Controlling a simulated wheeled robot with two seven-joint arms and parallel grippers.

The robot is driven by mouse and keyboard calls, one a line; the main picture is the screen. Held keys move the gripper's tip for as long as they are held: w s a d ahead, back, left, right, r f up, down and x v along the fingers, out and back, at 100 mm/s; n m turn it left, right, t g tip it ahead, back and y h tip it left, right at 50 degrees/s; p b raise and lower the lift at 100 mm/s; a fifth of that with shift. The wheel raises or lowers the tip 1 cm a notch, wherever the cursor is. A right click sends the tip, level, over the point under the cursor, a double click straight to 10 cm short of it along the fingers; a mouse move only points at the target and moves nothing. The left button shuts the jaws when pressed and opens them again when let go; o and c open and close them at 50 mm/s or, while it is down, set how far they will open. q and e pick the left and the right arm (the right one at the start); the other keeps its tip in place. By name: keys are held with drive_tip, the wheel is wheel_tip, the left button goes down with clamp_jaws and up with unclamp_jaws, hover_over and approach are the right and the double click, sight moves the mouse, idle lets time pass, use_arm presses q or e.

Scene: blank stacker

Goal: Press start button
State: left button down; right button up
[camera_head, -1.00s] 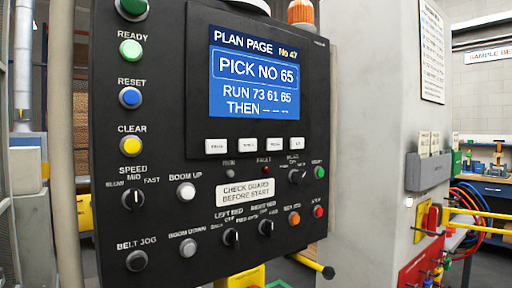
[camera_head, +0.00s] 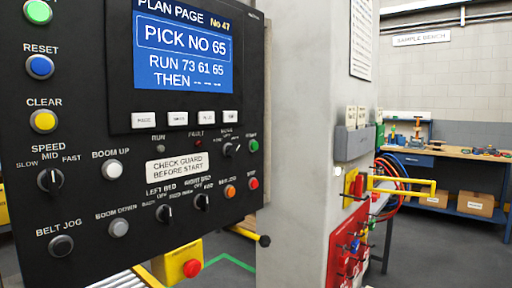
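The black control panel (camera_head: 90,150) fills the left of the head view. A small green button (camera_head: 253,146) sits near its right edge, with a label above it too blurred to read surely; it appears to be the start button. A red button (camera_head: 253,183) is below it, and an orange button (camera_head: 230,191) is to the lower left. A rotary selector (camera_head: 231,150) is just left of the green button. A sign reading "CHECK GUARD BEFORE START" (camera_head: 176,167) is fixed left of these. Neither of my grippers is in view.
The panel screen (camera_head: 183,48) reads "PICK NO 65". A grey pillar (camera_head: 310,120) stands right of the panel. A yellow box with a red button (camera_head: 180,265) is below it. A yellow bar (camera_head: 405,182) juts from the pillar's right. A workbench (camera_head: 450,170) stands behind.

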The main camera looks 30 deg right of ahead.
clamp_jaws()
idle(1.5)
